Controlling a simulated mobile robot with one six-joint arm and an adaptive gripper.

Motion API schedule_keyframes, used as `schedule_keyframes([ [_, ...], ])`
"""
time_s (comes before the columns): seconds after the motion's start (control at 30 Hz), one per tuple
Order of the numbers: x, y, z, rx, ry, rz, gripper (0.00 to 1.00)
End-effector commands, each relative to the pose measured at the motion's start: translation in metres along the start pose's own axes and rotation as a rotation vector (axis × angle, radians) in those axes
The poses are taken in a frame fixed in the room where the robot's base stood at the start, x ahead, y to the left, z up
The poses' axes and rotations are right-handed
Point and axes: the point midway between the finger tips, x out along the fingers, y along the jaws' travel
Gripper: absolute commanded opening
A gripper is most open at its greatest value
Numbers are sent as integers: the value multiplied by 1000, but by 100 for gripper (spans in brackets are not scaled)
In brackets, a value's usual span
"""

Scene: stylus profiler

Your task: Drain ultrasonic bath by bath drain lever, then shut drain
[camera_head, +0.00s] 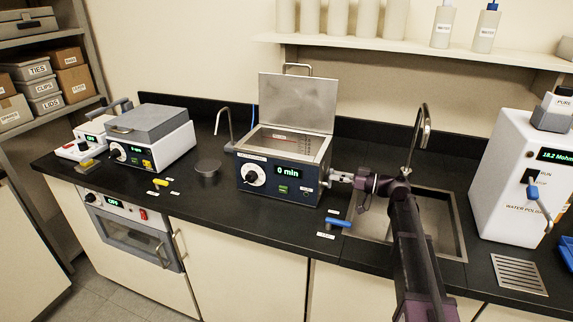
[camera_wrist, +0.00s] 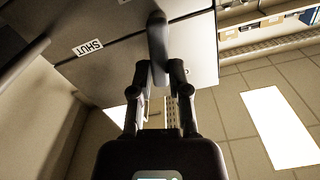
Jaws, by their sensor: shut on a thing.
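The ultrasonic bath (camera_head: 268,187) stands mid-counter with its metal lid (camera_head: 297,103) raised. Its front has a dial and a display reading "0 min". The inside of its tank (camera_head: 283,143) shows in part, and I cannot tell the water level. My gripper (camera_head: 340,178) is at the bath's right side. In the wrist view, my gripper (camera_wrist: 160,78) is shut on a dark lever (camera_wrist: 157,42), which seems to be the bath drain lever. A label reading "SHUT" (camera_wrist: 89,47) is on the surface left of it. In the head view my gripper hides the lever.
A sink (camera_head: 452,235) with a tall faucet (camera_head: 418,130) lies right of the bath, partly behind my arm. A blue handle (camera_head: 338,222) with small labels is on the counter in front. A white water polisher (camera_head: 510,170) stands at right. A grey-lidded device (camera_head: 155,140) stands at left.

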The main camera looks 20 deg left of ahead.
Motion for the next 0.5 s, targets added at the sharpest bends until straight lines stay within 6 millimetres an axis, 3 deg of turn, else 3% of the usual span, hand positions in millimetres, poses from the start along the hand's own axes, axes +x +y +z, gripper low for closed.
schedule_keyframes([
  [0.23, 0, 4, 2, 168, -8, -3, 0],
  [0.5, 0, 4, 2, 198, -8, -2, 0],
])
